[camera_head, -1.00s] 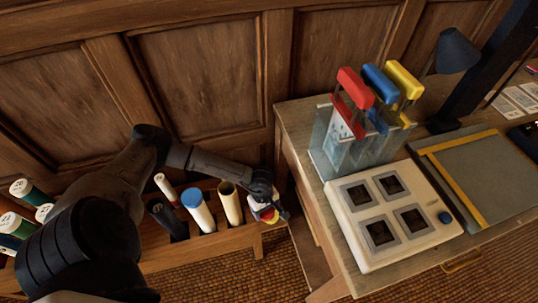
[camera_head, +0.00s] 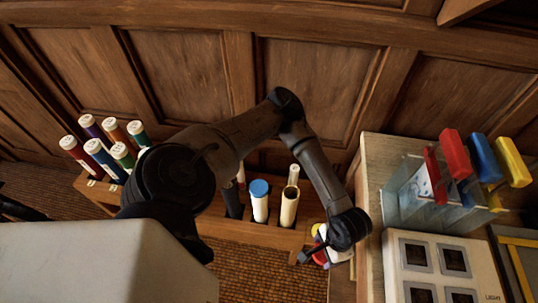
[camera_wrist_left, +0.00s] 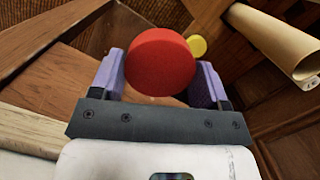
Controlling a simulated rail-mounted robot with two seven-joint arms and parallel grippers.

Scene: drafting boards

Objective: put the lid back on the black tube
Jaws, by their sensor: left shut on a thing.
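My left gripper (camera_wrist_left: 160,85) is shut on a round red lid (camera_wrist_left: 160,62), held between its purple fingers in the left wrist view. In the head view this gripper (camera_head: 318,243) is by the right end of the wooden tube rack (camera_head: 225,232); the lid there is small and partly hidden. The black tube (camera_head: 233,201) stands in the rack, left of a white tube with a blue lid (camera_head: 260,203). My arm partly covers the black tube, and its top is hard to make out. My right gripper is not in view.
An open cream tube (camera_head: 289,208) stands between the blue-lidded tube and my gripper. A yellow lid (camera_wrist_left: 197,45) lies beyond the red one. Several capped tubes (camera_head: 104,152) fill the rack's left end. A desk with a light box (camera_head: 432,268) is at the right.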

